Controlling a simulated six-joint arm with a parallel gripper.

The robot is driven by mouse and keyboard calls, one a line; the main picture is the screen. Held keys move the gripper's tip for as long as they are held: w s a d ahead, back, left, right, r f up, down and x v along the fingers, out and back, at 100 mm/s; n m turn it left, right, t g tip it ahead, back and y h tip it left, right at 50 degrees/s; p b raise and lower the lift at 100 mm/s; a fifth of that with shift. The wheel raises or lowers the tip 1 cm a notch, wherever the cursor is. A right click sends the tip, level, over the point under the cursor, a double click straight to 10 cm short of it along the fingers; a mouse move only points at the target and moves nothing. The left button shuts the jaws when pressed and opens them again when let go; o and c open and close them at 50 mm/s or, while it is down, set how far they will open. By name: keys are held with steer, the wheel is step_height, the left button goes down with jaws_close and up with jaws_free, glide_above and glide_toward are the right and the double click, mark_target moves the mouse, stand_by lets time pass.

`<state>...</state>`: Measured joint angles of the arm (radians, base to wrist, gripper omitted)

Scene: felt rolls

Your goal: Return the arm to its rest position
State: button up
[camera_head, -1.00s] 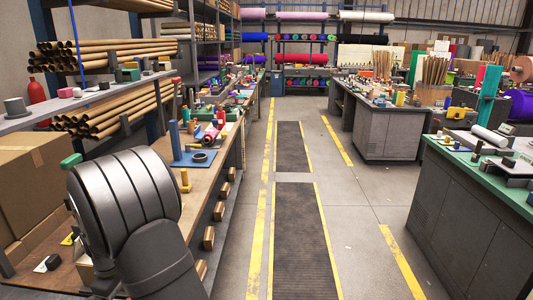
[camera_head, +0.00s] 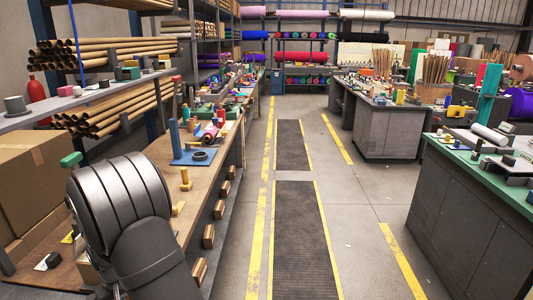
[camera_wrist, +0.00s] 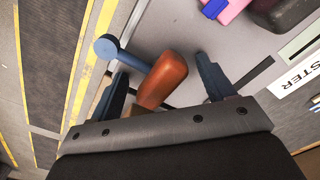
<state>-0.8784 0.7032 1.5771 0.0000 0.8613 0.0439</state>
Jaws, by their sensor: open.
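My gripper (camera_wrist: 162,66) shows in the wrist view with its two dark blue fingers spread apart. An orange-brown rounded handle (camera_wrist: 164,78) shows between the fingers, with grey surface visible on both sides of it; I cannot tell its distance from them. A blue round-ended piece (camera_wrist: 106,47) lies near the left finger. In the head view, my grey arm fills the lower left over the wooden bench, and my gripper is hidden there.
The wooden bench (camera_head: 150,150) carries a blue stand (camera_head: 190,154) and a yellow peg (camera_head: 185,178). A cardboard box (camera_head: 30,180) stands left of my arm. A shelf with brown tubes (camera_head: 110,55) is behind. The aisle (camera_head: 305,200) is clear.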

steer(key=m, duration=0.5)
stand_by(0.3)
stand_by(0.4)
steer(key=r, duration=0.3)
steer(key=r+m, duration=0.1)
steer(key=r, duration=0.3)
steer(key=r+m, duration=0.1)
steer(key=r, duration=0.2)
steer(key=shift+w+r, duration=0.25)
steer(key=shift+w, duration=0.1)
steer(key=shift+o, duration=0.7)
step_height(320, 180, up, 9)
steer(key=d+m, duration=0.1)
steer(key=m, duration=0.1)
steer(key=shift+s+d, duration=0.35)
steer(key=shift+d, duration=0.05)
steer(key=o, duration=0.4)
steer(key=shift+d+r+m, duration=0.1)
steer(key=shift+r+m, duration=0.2)
steer(key=shift+c, duration=0.2)
steer(key=shift+o, duration=0.3)
step_height(320, 180, down, 10)
steer(key=shift+r, duration=0.15)
step_height(320, 180, up, 10)
